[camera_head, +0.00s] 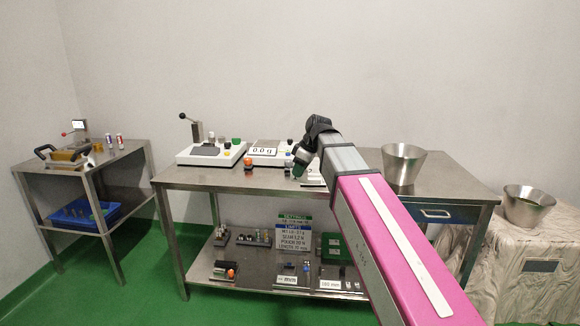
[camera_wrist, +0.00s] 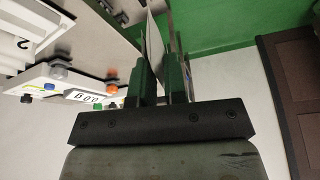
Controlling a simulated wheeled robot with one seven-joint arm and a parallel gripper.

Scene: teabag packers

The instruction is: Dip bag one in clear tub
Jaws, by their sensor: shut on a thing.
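My gripper (camera_head: 299,167) is over the front middle of the steel table, just right of the scale. In the wrist view its two dark green fingers (camera_wrist: 163,82) are close together. They are shut on a thin pale flat thing (camera_wrist: 154,44), seen nearly edge-on and reaching out past the fingertips. It may be bag one, but no label or print on it can be read. In the head view the arm and fingers hide most of it. I cannot make out a clear tub in either view.
The scale (camera_head: 265,151) reads 0.0 g, with a white lever device (camera_head: 211,152) to its left. A steel bucket (camera_head: 403,163) stands on the table at right; another (camera_head: 527,204) is farther right. A side table (camera_head: 84,160) is at left. The steel table's left front is clear.

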